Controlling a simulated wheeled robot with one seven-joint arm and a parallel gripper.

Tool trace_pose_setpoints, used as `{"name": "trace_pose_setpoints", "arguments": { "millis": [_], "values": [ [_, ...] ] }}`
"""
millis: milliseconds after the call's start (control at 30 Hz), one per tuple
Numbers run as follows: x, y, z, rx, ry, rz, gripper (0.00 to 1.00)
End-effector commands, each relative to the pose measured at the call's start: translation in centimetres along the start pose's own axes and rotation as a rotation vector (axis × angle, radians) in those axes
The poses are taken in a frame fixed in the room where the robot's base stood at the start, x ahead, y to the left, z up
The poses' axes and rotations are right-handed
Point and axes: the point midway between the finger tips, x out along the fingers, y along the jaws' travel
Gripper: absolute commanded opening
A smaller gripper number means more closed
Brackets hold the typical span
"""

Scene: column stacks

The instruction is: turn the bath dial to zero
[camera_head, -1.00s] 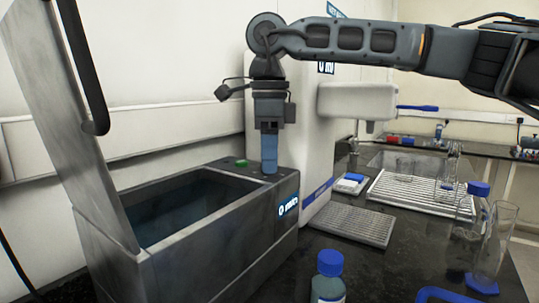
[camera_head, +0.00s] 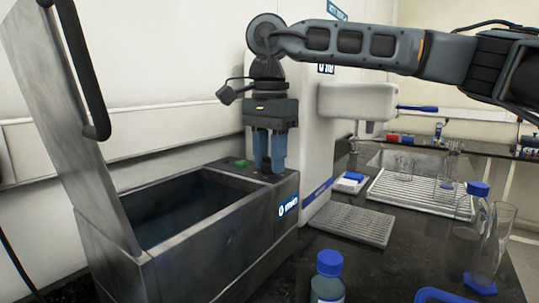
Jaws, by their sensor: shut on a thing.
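The water bath (camera_head: 228,243) is a grey metal tank with its lid raised at the left. Its control top (camera_head: 228,167) is at the back right of the tank. The bath dial (camera_head: 267,171) is a small dark knob on that top, mostly hidden between the fingers. My gripper (camera_head: 269,167) points straight down with its two blue fingers on either side of the dial, shut on it. The dial's marks and pointer are too small to read.
A green button (camera_head: 241,163) is just left of the fingers. The open lid (camera_head: 85,120) stands at the left. A white dispenser housing (camera_head: 355,101) is at the right of the wrist. A blue-capped bottle (camera_head: 329,276) and glassware stand on the dark bench.

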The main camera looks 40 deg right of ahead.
Motion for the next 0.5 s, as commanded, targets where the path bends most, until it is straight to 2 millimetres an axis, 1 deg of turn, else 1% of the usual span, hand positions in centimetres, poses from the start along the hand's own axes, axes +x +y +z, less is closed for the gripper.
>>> {"name": "trace_pose_setpoints", "arguments": {
  "millis": [200, 500],
  "values": [
    [-0.01, -0.02, -0.01, -0.087, 0.000, -0.001, 0.03],
    [0.00, -0.02, -0.02, -0.128, 0.001, -0.001, 0.03]
  ]
}}
